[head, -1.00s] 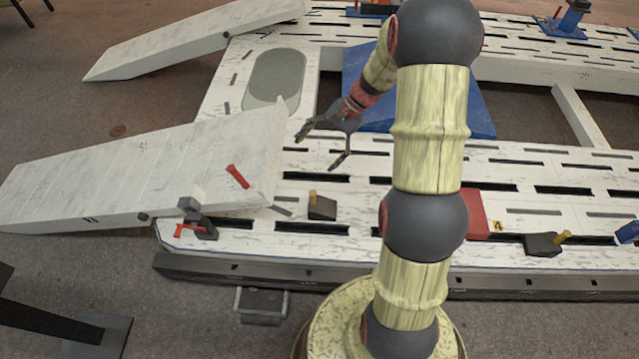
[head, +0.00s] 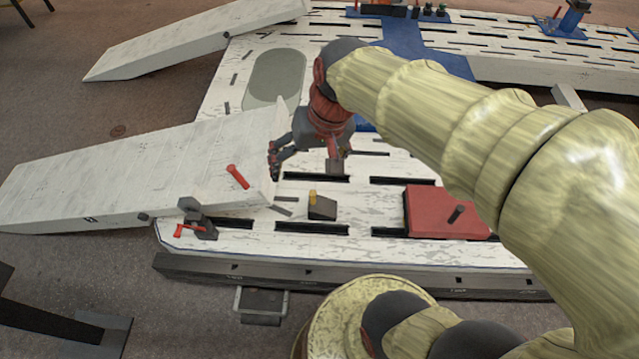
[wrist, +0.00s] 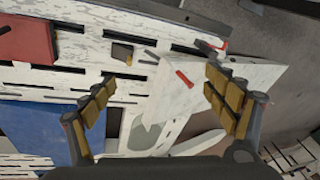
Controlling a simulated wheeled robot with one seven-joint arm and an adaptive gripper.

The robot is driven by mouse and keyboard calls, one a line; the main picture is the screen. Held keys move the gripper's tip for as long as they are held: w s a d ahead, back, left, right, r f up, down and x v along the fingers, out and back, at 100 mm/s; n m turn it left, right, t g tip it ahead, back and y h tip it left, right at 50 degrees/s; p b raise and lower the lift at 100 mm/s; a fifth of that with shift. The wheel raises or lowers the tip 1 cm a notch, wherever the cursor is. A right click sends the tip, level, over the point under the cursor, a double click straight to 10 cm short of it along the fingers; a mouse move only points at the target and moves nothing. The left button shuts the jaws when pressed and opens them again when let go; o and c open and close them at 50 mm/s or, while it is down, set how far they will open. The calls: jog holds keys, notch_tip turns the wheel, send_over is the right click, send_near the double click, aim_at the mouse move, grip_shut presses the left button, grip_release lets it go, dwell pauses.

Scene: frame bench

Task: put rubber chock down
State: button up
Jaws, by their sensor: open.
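A rubber chock (head: 321,208), a dark wedge with a yellow peg handle, sits on the white slotted bench deck (head: 300,226) just right of the near ramp. It also shows in the wrist view (wrist: 121,53), upper left of centre. My gripper (head: 304,168) is open, with its fingers spread wide. It is above the deck, behind the chock in the head view and apart from it. Nothing shows between the padded fingers in the wrist view (wrist: 160,80).
The near white ramp (head: 140,170) carries a red-handled piece (head: 237,176). A dark clamp with a red handle (head: 200,220) stands at its corner. A red block (head: 430,212) lies on the deck to the right. My arm hides much of the deck's right side.

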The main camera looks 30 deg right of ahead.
jog(key=s+a+r+n+t+h, duration=0.1)
jog(key=s+r+n+t, duration=0.1)
jog(key=s, duration=0.5)
jog(key=shift+s+r+n, duration=0.2)
jog(key=shift+r+n, duration=0.05)
jog(key=shift+n, duration=0.35)
jog(key=shift+r+p, duration=0.5)
jog(key=shift+r, duration=0.05)
jog(key=shift+c, duration=1.2)
